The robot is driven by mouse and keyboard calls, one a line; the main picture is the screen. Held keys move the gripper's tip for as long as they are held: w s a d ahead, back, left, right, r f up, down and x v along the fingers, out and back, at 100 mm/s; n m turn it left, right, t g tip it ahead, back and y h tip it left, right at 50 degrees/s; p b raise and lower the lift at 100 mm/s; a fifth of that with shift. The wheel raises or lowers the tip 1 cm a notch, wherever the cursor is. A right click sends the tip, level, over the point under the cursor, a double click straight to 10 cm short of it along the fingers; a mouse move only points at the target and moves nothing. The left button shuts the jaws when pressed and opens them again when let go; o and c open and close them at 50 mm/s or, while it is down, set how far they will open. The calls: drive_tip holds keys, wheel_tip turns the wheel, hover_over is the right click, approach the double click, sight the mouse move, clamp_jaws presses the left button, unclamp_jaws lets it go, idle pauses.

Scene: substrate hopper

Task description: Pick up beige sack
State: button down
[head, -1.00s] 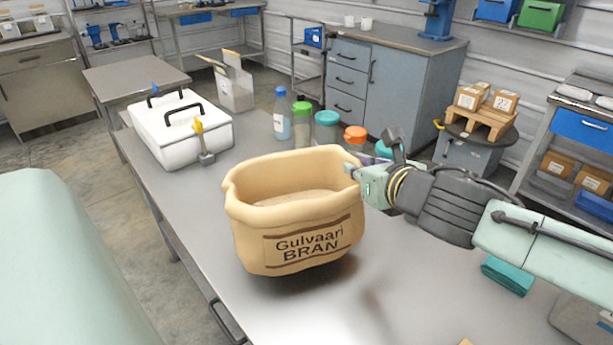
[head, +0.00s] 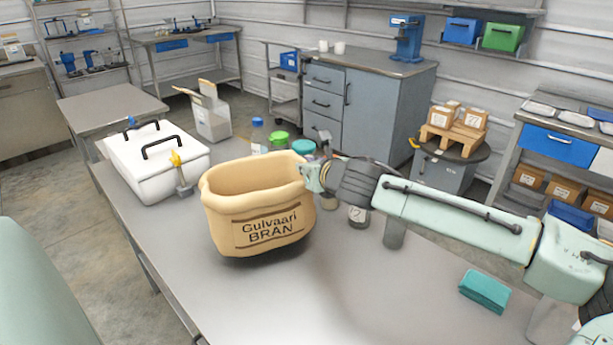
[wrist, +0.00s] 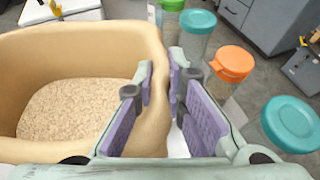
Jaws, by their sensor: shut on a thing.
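The beige sack (head: 258,212), printed "Gulvaari BRAN", is open at the top and holds pale bran, which shows in the wrist view (wrist: 72,108). It looks raised a little above the steel bench, upright, with a shadow beneath it. My gripper (head: 312,178) is at the sack's right rim. In the wrist view its purple finger pads (wrist: 160,112) are shut on the sack's wall, one inside and one outside. The outer finger and part of the rim are hard to make out in the head view.
A white box with black handles (head: 155,165) stands left of the sack on the bench (head: 330,290). Lidded jars, one orange-topped (wrist: 232,62), stand close behind the gripper. A teal folded cloth (head: 484,290) lies at the right. The front middle of the bench is clear.

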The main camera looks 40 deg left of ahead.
drive_tip(key=shift+a+f+p, duration=0.1)
drive_tip(key=shift+f+p, duration=0.3)
drive_tip(key=shift+f, duration=1.35)
drive_tip(key=c, duration=2.1)
unclamp_jaws()
drive_tip(key=shift+f, duration=0.1)
drive_tip(key=o, duration=0.5)
drive_tip(key=shift+c, duration=0.2)
